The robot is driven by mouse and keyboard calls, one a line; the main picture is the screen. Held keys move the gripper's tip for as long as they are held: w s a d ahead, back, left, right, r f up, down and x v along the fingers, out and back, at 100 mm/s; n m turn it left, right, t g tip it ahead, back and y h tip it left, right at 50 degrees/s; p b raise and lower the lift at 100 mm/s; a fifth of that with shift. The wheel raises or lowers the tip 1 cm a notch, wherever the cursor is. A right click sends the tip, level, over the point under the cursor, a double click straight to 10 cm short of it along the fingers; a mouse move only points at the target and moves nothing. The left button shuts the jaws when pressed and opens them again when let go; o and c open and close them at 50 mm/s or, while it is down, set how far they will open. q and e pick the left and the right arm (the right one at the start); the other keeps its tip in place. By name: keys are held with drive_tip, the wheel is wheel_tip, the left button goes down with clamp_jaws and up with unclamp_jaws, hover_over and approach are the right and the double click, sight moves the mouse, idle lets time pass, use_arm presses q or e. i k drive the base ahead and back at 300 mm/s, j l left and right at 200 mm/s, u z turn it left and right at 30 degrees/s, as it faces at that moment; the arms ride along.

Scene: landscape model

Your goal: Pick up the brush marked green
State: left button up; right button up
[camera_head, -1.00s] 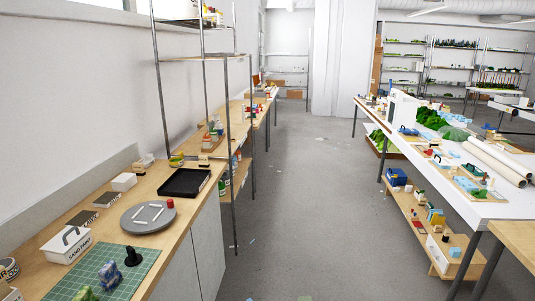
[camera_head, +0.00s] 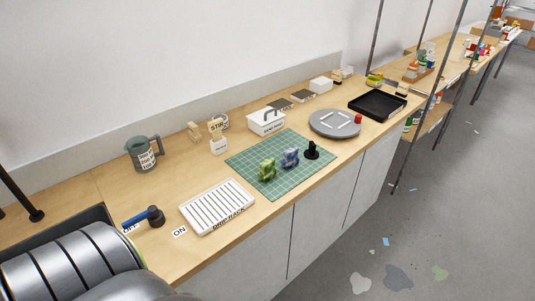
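I cannot make out a brush marked green anywhere in view. A pale cup (camera_head: 219,124) with lettering that seems to begin "STIR" stands towards the back of the bench, with a small white block-like item (camera_head: 219,146) in front of it. A white lettered box with a dark handle (camera_head: 266,122) stands to its right; its contents are hidden. A green lump (camera_head: 267,169) and a blue-grey lump (camera_head: 290,157) sit on the green cutting mat (camera_head: 285,185). Neither of my grippers is in view.
A white ribbed drip rack (camera_head: 217,206), a blue-handled lever (camera_head: 143,217) and a grey lettered jug (camera_head: 145,153) occupy the near bench. A grey disc (camera_head: 335,123) and black tray (camera_head: 377,106) lie farther right. Shelf posts rise beyond; floor at right is mostly clear.

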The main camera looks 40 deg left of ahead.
sight(268, 169)
drive_tip(key=u, duration=1.25)
drive_tip(key=k+j, duration=0.05)
drive_tip(key=j, duration=0.05)
